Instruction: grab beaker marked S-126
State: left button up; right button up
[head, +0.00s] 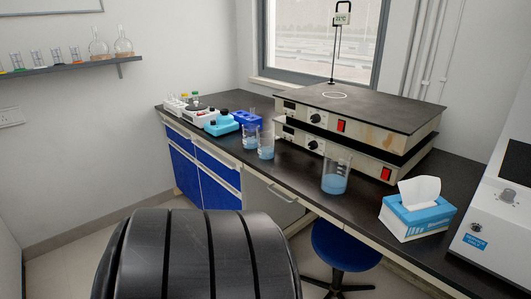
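Three glass beakers with blue liquid stand on the black bench. The largest beaker (336,174) stands alone in front of the hotplate units. A smaller beaker (266,146) stands farther left, and another beaker (250,135) is just behind it to the left. Any marking such as S-126 is too small to read on them. Neither of my grippers is in view; a large ribbed black part of mine fills the lower left.
Stacked hotplate units (358,108) stand behind the beakers. A tissue box (417,209) and a white instrument (492,233) are at the right. Blue racks (247,118) and small items sit at the far left end. A blue stool (345,246) stands below the bench's front edge.

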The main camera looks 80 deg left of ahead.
aim_at(266, 146)
jog(key=k+j+u, duration=0.1)
jog(key=u, duration=2.3)
